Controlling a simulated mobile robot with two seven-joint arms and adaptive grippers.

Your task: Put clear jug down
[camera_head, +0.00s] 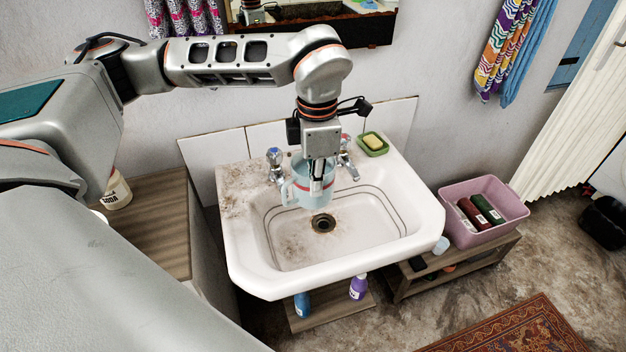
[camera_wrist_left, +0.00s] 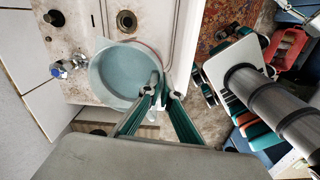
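The jug (camera_head: 299,193) is a pale blue, see-through vessel with a handle on its left side, held upright above the back part of the white sink (camera_head: 345,252). My left gripper (camera_head: 317,182) comes down from above and is shut on the jug's rim. In the left wrist view I look down into the round, empty-looking jug (camera_wrist_left: 115,75), and the two fingertips of my left gripper (camera_wrist_left: 161,89) pinch its wall, one on each side. I cannot tell whether the jug's base touches the sink. My right gripper is not in view.
Two taps (camera_head: 275,165) stand on the sink's back ledge. A green soap dish (camera_head: 374,146) with yellow soap sits at the back right corner. A brown-stained ledge area (camera_head: 240,185) is clear at left. A pink tub (camera_head: 505,200) with bottles stands to the right.

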